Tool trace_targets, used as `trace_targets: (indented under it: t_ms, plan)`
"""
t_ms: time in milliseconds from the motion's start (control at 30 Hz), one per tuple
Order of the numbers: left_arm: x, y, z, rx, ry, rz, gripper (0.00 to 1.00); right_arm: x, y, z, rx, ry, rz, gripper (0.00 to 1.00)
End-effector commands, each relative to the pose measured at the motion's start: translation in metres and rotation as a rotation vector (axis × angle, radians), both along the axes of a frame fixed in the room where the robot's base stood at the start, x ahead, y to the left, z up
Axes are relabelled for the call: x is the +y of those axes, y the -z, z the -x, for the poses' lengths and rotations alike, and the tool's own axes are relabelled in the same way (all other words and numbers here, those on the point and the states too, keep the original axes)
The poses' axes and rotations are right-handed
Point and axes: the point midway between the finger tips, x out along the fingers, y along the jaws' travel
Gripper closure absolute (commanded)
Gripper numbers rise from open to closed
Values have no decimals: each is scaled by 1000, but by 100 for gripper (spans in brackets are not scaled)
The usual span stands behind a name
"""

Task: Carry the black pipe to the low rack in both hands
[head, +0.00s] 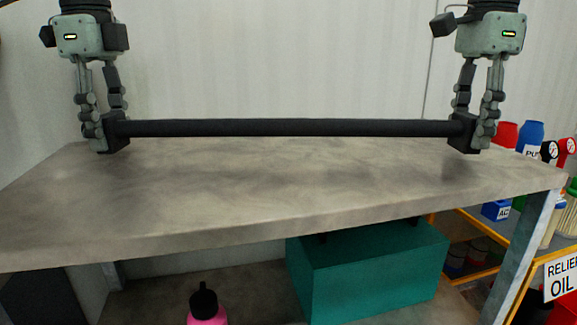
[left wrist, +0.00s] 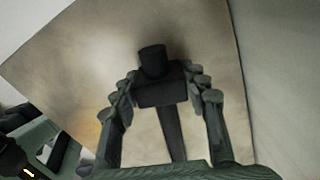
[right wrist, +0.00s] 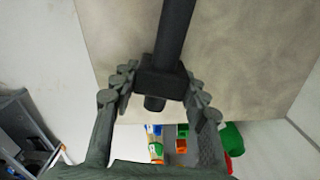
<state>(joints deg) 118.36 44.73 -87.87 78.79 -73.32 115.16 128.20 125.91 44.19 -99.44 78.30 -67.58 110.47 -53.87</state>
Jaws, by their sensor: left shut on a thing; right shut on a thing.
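The long black pipe (head: 290,128) hangs level above the back part of a grey-brown workbench top (head: 250,190) in the head view. My left gripper (head: 112,140) is shut on a black block near the pipe's left end. My right gripper (head: 470,140) is shut on a similar block near its right end. The pipe also shows in the left wrist view (left wrist: 170,130), with a short end sticking out past the block, and in the right wrist view (right wrist: 175,30). Whether the pipe touches the bench is hard to tell; it looks held above it. No low rack is clearly recognisable.
Under the bench are a teal box (head: 370,270) and a pink bottle with a black cap (head: 206,308). A yellow-edged shelf (head: 520,235) with bottles, gauges and an oil sign (head: 562,278) stands at the right. A pale wall (head: 280,60) is behind. The bench top is clear.

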Motion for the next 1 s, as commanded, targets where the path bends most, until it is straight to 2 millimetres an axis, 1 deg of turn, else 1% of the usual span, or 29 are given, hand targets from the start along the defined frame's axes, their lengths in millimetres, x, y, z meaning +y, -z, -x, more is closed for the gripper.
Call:
trace_targets:
  t_ms: [33,133,167,300,567,667,767,867,1000]
  plan:
    - [0,6,0,-2,1,1,100,0,6,0,-2,0,-1,100]
    - [0,13,0,-2,1,1,100,0,13,0,-2,0,-1,100]
    - [0,11,0,-1,1,0,53,0,11,0,-1,0,-1,53]
    - [0,10,0,0,0,0,36,0,10,0,0,0,0,36]
    - [0,10,0,0,0,0,35,0,10,0,0,0,0,35]
    - [0,6,0,-1,1,0,35,0,10,0,0,0,0,35]
    - [0,-5,0,-3,1,-1,35,0,10,0,0,0,0,35]
    - [0,-23,0,-6,-2,-2,35,0,10,0,0,0,0,35]
    - [0,-55,0,-8,-4,-2,35,0,10,0,0,0,0,35]
